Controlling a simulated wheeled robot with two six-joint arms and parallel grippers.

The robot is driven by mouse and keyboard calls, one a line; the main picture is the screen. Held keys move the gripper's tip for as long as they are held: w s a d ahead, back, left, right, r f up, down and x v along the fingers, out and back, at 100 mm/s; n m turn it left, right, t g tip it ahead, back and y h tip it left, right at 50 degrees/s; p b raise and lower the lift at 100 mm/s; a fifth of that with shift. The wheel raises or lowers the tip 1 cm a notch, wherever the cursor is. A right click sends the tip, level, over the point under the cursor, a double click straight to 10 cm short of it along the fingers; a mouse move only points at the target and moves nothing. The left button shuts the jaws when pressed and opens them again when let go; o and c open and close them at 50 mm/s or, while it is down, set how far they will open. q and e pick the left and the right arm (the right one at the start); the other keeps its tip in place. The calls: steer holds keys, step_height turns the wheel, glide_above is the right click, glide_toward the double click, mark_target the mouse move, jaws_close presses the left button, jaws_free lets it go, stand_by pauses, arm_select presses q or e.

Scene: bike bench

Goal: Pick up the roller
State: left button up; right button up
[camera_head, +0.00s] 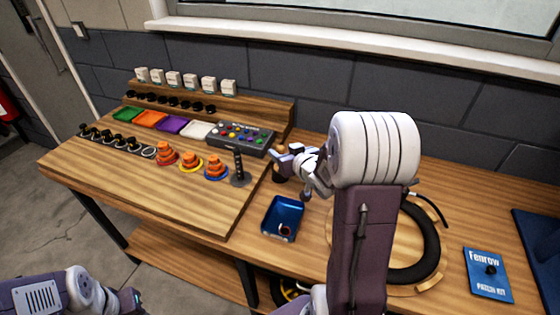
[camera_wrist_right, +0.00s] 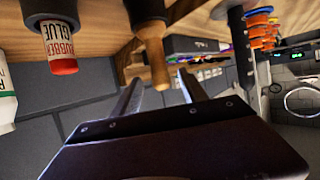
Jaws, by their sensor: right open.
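The roller, with a pale wooden handle and a dark lower part, stands upright in the head view (camera_head: 279,148). In the right wrist view, which looks upside down, its wooden handle (camera_wrist_right: 151,45) hangs from a dark base. My right gripper (camera_head: 288,153) is beside the roller in the head view, partly hidden by my own arm. In the right wrist view its two fingers (camera_wrist_right: 160,79) are apart, and the handle's end shows between them. I cannot tell whether they touch it. My left arm shows at the lower left of the head view, but its jaws are not visible.
A rubber glue tube (camera_wrist_right: 62,45) stands close by the roller. A blue tray (camera_head: 283,218) and a dark upright post (camera_head: 239,168) are near. A black tire (camera_head: 422,240) and blue patch kit (camera_head: 488,272) lie to the right. The left bench front is bare.

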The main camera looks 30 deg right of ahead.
steer(key=shift+w+f, duration=0.15)
steer(key=shift+w, duration=0.1)
steer(key=x, duration=0.4)
steer(key=shift+w+a+f, duration=0.1)
steer(key=shift+w, duration=0.1)
jaws_close()
